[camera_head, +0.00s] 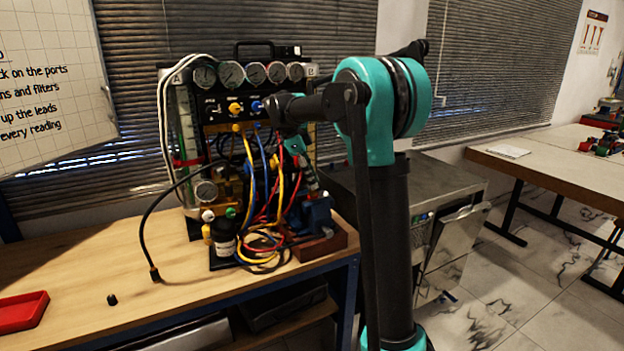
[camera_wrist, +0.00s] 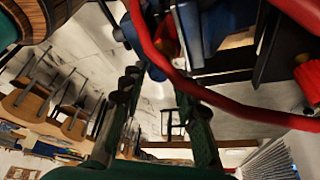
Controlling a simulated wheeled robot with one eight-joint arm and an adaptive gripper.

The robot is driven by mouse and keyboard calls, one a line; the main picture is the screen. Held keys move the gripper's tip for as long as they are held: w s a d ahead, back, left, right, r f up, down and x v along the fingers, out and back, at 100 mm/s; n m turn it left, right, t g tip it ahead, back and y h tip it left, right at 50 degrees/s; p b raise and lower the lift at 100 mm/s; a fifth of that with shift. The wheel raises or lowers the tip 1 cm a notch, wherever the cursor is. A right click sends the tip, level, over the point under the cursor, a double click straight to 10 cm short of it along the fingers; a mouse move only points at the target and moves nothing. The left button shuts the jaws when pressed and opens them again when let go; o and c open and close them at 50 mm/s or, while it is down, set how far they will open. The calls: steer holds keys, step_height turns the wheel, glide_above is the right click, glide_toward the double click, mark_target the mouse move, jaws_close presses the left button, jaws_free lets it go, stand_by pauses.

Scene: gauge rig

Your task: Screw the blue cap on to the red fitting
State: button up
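I cannot pick out the blue cap or the red fitting for certain in either view. The wrist view shows blue parts (camera_wrist: 190,28) at the top, partly behind a red hose, and a ribbed red part (camera_wrist: 309,76) at the right edge. My gripper (camera_head: 312,184) is in front of the rig's lower right, among the hoses, above a blue block (camera_head: 319,213). In the wrist view the two dark green fingers of my gripper (camera_wrist: 158,92) stand apart, with floor showing between them. The red hose crosses near the tips, and I see nothing held.
The gauge rig (camera_head: 229,108) stands on the wooden bench (camera_head: 90,270), with tangled red, yellow and blue hoses in front. A brown tray (camera_head: 330,243) lies below my gripper. A red tray (camera_head: 22,311) and small black part (camera_head: 112,299) lie at left. The bench's left part is mostly clear.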

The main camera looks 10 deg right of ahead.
steer(key=n, duration=0.2)
steer(key=n+t, duration=0.1)
steer(key=n, duration=0.1)
steer(key=shift+s+t, duration=0.1)
steer(key=shift+t, duration=0.2)
steer(key=n+t, duration=0.1)
steer(key=n, duration=0.3)
steer(key=n+t+y, duration=0.1)
steer(key=n, duration=0.3)
steer(key=shift+t, duration=0.4)
steer(key=n+y, duration=0.1)
steer(key=n, duration=0.2)
steer(key=shift+t, duration=0.4)
jaws_close()
steer(key=shift+m+g, duration=0.3)
steer(key=shift+m, duration=1)
